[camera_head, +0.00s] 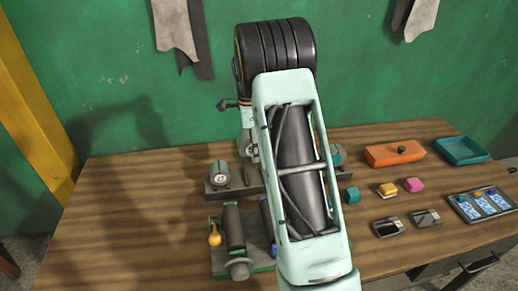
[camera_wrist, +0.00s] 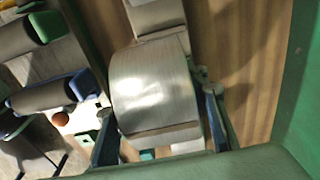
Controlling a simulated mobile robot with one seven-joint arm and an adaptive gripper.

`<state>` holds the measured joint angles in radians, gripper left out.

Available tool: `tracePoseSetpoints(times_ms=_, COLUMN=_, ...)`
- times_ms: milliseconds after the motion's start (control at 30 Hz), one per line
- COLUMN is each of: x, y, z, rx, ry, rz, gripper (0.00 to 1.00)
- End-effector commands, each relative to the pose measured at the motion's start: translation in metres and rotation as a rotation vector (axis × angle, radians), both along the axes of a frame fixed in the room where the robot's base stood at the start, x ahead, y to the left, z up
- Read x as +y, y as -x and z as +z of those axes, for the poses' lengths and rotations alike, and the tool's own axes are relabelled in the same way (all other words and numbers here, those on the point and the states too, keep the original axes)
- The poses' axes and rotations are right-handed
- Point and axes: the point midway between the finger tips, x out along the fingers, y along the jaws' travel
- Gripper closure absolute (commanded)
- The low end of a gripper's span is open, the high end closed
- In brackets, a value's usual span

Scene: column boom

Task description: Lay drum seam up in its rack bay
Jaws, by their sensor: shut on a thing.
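My gripper is hidden behind my own arm in the head view. In the wrist view my gripper (camera_wrist: 158,112) has its two blue-grey fingers on either side of a shiny silver drum (camera_wrist: 153,85) and is shut on it. I cannot make out a seam on the drum's visible face. The rack (camera_head: 222,258), with a green base, stands on the table left of my arm, partly covered by it. A dark roller-like cylinder (camera_head: 234,226) lies in it. The wrist view shows a green-ended cylinder (camera_wrist: 30,38) and a blue-ended cylinder (camera_wrist: 50,93) at left.
A gauge (camera_head: 220,173) stands on a dark bar behind the rack. An orange bulb (camera_head: 214,236) is at the rack's left. An orange box (camera_head: 394,153), a teal tray (camera_head: 462,150), small blocks and a card tray (camera_head: 481,204) lie at right. The table's left part is clear.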

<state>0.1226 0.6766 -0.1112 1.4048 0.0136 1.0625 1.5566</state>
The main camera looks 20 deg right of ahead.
Motion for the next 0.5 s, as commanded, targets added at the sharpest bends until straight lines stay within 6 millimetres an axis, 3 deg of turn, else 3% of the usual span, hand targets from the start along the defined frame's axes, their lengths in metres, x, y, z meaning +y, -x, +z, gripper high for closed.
tracePoseSetpoints(times_ms=500, x=0.005, y=-0.008, z=-0.017, rx=0.0, ry=-0.001, rz=0.002, gripper=0.91)
